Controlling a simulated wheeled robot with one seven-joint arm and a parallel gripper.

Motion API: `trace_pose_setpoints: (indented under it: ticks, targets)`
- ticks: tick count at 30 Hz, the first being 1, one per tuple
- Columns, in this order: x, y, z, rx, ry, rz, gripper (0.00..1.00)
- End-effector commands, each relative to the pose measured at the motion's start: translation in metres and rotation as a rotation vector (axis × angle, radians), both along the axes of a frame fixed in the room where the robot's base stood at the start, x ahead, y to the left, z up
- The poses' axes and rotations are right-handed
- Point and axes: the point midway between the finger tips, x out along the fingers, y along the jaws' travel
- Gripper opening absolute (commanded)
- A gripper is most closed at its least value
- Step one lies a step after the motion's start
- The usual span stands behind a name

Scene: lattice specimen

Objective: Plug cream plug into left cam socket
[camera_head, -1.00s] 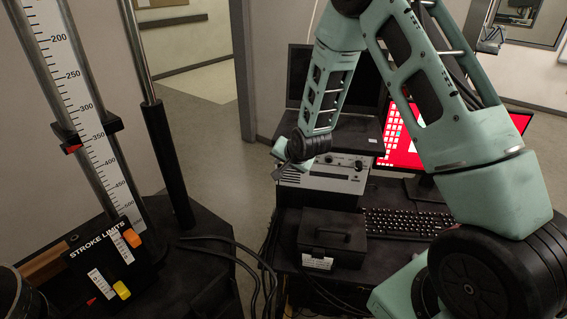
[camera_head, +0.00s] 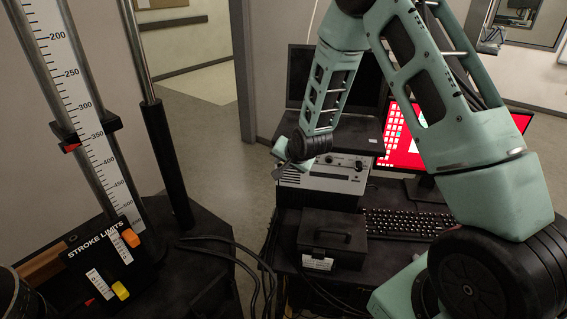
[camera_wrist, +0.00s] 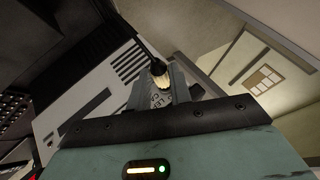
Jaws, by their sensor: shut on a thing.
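My gripper (camera_wrist: 158,92) shows in the wrist view, its grey fingers closed around the cream plug (camera_wrist: 160,76). A black cable runs up and left from the plug. Part of a printed marking, hard to read, shows between the fingers just below the plug. In the head view my gripper (camera_head: 281,169) is small, at the upper left corner of the grey instrument box; the plug cannot be made out there. I cannot identify the left cam socket in either view.
The grey box (camera_head: 325,180) has a slotted front, also seen in the wrist view (camera_wrist: 94,78). A black case (camera_head: 333,237) and keyboard (camera_head: 405,222) are on the dark desk. A stroke limits stand (camera_head: 100,258) is at left. Open floor (camera_head: 222,190) lies between stand and desk.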

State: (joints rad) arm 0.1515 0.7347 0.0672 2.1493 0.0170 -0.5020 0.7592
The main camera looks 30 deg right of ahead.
Motion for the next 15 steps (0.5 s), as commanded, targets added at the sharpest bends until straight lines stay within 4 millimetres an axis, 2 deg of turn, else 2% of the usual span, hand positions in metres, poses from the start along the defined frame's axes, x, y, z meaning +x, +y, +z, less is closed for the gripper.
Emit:
trace_pose_setpoints:
  ticks: [15]
  targets:
    - [0.0051,-0.0046,-0.0002,0.0,0.0,0.0,0.0]
